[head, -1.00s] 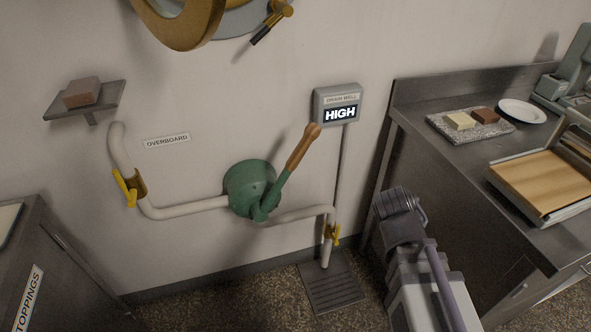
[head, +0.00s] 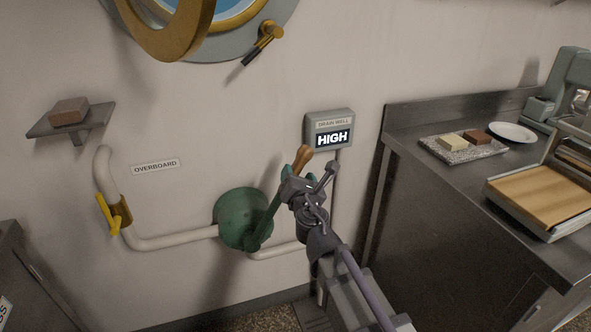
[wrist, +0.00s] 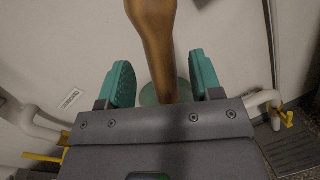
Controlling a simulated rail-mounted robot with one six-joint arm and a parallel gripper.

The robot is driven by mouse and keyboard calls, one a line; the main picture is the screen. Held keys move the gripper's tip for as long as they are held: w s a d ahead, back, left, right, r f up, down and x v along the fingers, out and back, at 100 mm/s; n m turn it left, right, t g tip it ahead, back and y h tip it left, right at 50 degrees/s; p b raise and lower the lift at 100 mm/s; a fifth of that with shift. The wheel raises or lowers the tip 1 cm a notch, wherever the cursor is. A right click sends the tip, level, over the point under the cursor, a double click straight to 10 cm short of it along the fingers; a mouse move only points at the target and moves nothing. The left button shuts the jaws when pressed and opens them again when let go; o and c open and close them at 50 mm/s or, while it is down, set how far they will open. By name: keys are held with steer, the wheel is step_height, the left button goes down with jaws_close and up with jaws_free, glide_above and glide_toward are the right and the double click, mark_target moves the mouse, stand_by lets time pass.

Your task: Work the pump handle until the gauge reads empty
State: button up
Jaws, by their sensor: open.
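The green pump (head: 243,218) is on the wall, its green lever (head: 268,217) slanting up and right to a brown wooden handle (head: 305,154). The drain well gauge (head: 332,137) above it reads HIGH. My gripper (wrist: 162,82) is open. In the wrist view the wooden handle (wrist: 155,45) runs between its two teal fingers, with a gap on each side; how deep it lies between them I cannot tell. In the head view my wrist hides part of the handle and lever.
A white pipe (head: 180,240) runs left from the pump to a yellow valve lever (head: 113,214) by the OVERBOARD sign (head: 155,166). Another yellow valve (wrist: 286,118) is at the right. A steel counter (head: 440,190) stands right; a small shelf (head: 92,128) is at left.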

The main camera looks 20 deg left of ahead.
mark_target(297, 173)
steer(key=x, duration=0.3)
steer(key=shift+w+a, duration=0.15)
steer(key=shift+w, duration=0.15)
jaws_close()
